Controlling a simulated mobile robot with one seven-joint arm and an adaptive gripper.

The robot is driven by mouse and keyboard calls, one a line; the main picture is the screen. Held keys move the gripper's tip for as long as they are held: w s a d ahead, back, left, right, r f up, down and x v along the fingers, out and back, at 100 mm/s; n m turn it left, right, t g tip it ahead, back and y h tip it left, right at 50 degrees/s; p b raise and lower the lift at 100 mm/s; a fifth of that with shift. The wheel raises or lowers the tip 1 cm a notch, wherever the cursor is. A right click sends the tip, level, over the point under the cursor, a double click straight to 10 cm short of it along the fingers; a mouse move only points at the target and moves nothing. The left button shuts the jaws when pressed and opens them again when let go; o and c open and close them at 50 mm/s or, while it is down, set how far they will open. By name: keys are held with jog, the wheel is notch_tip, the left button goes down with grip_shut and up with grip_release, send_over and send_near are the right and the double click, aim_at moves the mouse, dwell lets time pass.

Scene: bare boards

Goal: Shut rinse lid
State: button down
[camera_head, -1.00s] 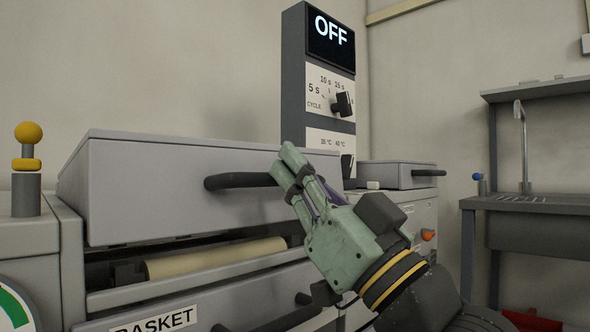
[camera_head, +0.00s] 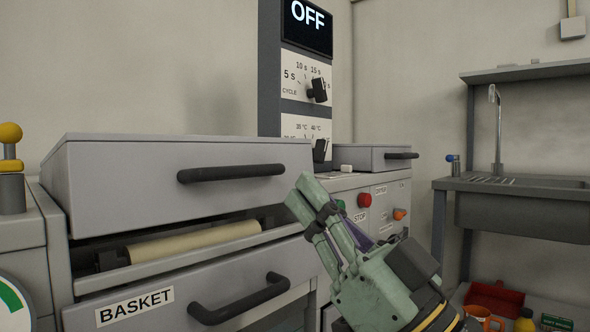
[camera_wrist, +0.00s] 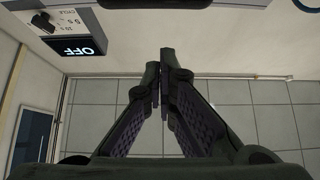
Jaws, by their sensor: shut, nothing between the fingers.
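A large grey lid (camera_head: 120,190) with a black bar handle (camera_head: 232,173) sits at left in the head view. A gap shows under its front edge. A smaller grey lid (camera_head: 362,158) with a black handle (camera_head: 401,156) sits low on the unit behind, at centre right. I see no label naming either as the rinse lid. My gripper (camera_head: 307,193) is shut and empty, to the right of and below the large lid's handle, apart from it in the picture. In the wrist view its fingertips (camera_wrist: 163,70) meet, with no lid between them.
A cream roller (camera_head: 195,242) lies in the gap, above a drawer marked BASKET (camera_head: 135,306) with a black handle (camera_head: 240,298). A control column (camera_head: 305,70) reads OFF. A red button (camera_head: 364,200) and a sink (camera_head: 530,210) are at right.

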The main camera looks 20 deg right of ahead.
jog(key=d+r+g+h+p, duration=0.5)
jog(key=r+g+p, duration=0.65)
jog(key=p, duration=2.75)
jog(key=p+x, duration=0.3)
jog(key=x, duration=0.9)
jog(key=shift+w+f+t+y, duration=0.2)
jog(key=shift+t+y, duration=0.1)
jog(key=shift+t, duration=0.15)
jog(key=shift+d, duration=0.1)
